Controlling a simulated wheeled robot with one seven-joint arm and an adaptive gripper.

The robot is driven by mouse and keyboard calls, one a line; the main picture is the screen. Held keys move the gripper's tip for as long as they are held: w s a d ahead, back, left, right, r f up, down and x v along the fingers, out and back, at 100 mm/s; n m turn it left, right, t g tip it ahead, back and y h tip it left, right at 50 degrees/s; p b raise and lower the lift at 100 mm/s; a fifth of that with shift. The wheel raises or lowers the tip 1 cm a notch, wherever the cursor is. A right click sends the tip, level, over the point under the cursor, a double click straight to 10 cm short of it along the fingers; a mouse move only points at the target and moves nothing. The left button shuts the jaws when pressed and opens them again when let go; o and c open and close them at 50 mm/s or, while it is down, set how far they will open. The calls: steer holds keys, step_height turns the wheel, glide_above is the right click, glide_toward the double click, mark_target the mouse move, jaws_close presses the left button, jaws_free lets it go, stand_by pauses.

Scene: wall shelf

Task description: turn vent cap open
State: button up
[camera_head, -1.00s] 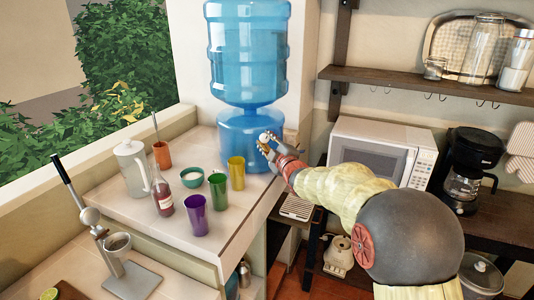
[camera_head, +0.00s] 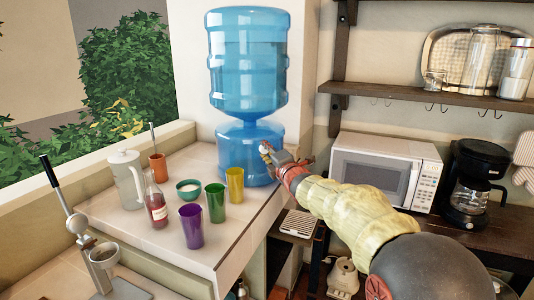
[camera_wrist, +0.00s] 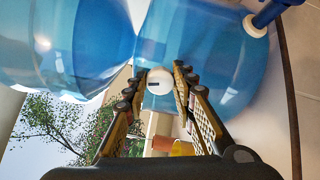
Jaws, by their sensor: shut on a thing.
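The vent cap (camera_wrist: 158,81) is a small white knob with a dark slot, on the side of the blue water dispenser's lower tank (camera_wrist: 215,50). In the wrist view my gripper (camera_wrist: 160,72) has one finger on each side of the cap, shut on it. In the head view my gripper (camera_head: 268,150) is at the right front of the dispenser (camera_head: 248,60), its fingers partly covering the cap. The slot looks roughly crosswise between the fingers.
A blue tap with a white collar (camera_wrist: 256,25) is near the cap. Purple (camera_head: 191,226), green (camera_head: 216,203) and yellow (camera_head: 235,185) cups, a bowl (camera_head: 188,189) and a bottle (camera_head: 155,205) stand on the counter left of my arm. A microwave (camera_head: 385,170) is on the right.

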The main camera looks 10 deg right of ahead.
steer(key=shift+f+n, duration=0.15)
steer(key=shift+n, duration=0.15)
steer(key=o, duration=1.1)
steer(key=shift+o, duration=0.3)
steer(key=shift+s, duration=0.15)
steer(key=s+d, duration=0.1)
steer(key=s, duration=1)
steer(key=shift+s+d, duration=0.25)
steer(key=shift+d, duration=0.15)
